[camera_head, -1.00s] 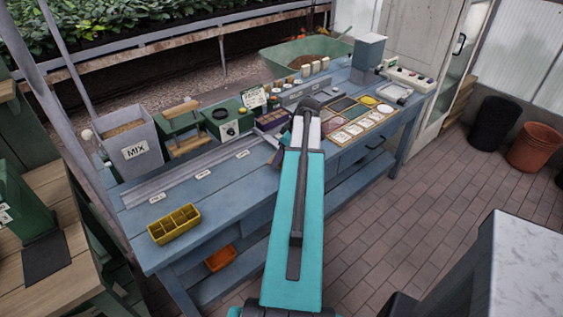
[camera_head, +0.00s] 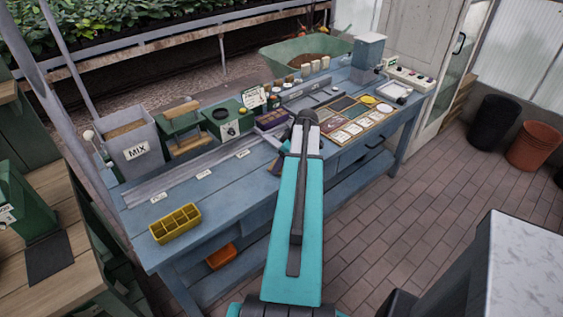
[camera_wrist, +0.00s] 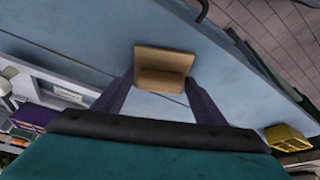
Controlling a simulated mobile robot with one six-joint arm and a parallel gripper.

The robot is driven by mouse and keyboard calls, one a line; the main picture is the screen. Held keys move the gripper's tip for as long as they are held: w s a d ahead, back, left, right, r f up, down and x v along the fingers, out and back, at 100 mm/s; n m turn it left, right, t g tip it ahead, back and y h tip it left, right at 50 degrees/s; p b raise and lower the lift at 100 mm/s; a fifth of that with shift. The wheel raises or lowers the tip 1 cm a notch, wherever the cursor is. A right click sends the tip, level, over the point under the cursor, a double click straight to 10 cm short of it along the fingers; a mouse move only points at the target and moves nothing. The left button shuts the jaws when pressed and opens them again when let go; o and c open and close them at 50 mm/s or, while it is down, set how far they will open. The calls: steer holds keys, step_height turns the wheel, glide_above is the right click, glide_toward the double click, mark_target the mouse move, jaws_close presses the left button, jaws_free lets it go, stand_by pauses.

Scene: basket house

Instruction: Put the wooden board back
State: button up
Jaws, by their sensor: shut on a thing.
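The wooden board (camera_wrist: 165,62) is a small light-brown piece, seen in the wrist view with two faces of different shade. My gripper (camera_wrist: 160,84) is shut on it, one finger at each side. The blue workbench (camera_wrist: 95,50) lies beneath; whether the board touches its top cannot be told. In the head view my teal arm reaches over the front of the workbench (camera_head: 240,182) and hides most of the gripper and the board.
A yellow compartment tray (camera_head: 175,222) sits at the bench's near left end. A grey MIX bin (camera_head: 130,148) and a green device (camera_head: 229,120) stand along the back. A framed board of cards (camera_head: 352,122) lies right of my arm.

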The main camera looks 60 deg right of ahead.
steer(key=o, duration=1)
steer(key=shift+o, duration=0.2)
steer(key=shift+r, duration=0.2)
steer(key=b+v, duration=0.2)
steer(key=v, duration=0.9)
steer(key=shift+s+r, duration=0.15)
steer(key=shift+r, duration=0.25)
